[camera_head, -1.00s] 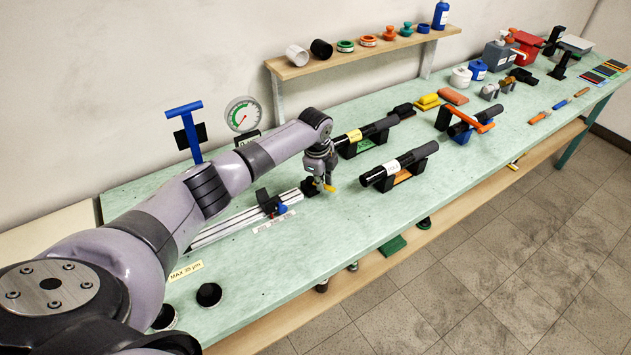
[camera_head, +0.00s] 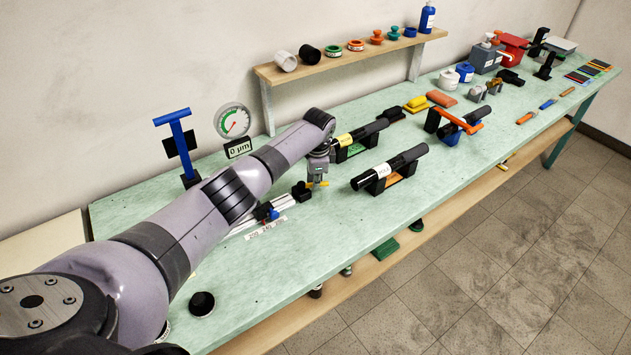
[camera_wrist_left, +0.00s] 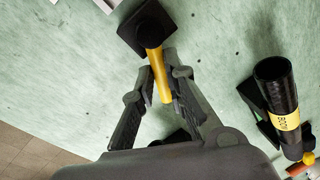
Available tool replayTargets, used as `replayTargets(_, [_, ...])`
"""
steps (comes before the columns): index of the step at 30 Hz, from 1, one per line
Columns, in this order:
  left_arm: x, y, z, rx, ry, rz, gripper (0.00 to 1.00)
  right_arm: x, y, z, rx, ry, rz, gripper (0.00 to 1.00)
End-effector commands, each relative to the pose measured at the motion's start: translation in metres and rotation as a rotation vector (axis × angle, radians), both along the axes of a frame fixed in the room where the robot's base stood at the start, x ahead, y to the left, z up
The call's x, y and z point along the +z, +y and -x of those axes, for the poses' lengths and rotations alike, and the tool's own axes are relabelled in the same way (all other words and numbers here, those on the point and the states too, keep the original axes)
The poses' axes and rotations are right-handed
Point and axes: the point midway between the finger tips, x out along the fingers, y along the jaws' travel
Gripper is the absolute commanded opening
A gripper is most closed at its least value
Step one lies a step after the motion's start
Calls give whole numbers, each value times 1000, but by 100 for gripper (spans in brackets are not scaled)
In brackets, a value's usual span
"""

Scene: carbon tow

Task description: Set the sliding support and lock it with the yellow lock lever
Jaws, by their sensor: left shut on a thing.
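My left gripper (camera_wrist_left: 163,76) is shut on the yellow lock lever (camera_wrist_left: 159,73) in the left wrist view. The lever sticks out from a round black pivot on a black block (camera_wrist_left: 146,30). In the head view the gripper (camera_head: 318,178) is low over the bench at the right end of the pale rail, and the yellow lever tip (camera_head: 322,184) shows beside it. The black block (camera_head: 301,191) sits at that rail end. A black support with a blue and red part (camera_head: 268,213) stands on the rail (camera_head: 285,202), partly hidden by my left arm. My right gripper is not in view.
Two black tubes lie on cradles right of the gripper, the nearer one (camera_head: 408,160) close to the front edge. A round dial gauge (camera_head: 232,122) and blue T-shaped stand (camera_head: 178,135) are behind my arm. Bare bench top (camera_head: 300,240) lies in front.

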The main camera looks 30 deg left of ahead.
Motion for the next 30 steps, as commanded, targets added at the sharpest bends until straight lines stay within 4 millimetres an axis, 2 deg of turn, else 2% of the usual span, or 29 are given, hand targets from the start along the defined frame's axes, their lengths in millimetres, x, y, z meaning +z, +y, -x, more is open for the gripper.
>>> replayTargets(12, [1,0,0,6,0,-1,0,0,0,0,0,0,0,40])
replayTargets(13, [1,0,0,6,0,-1,14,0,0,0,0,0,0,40])
replayTargets(21, [0,0,0,6,0,0,32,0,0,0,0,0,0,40])
replayTargets(30, [1,0,0,6,0,0,33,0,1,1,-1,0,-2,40])
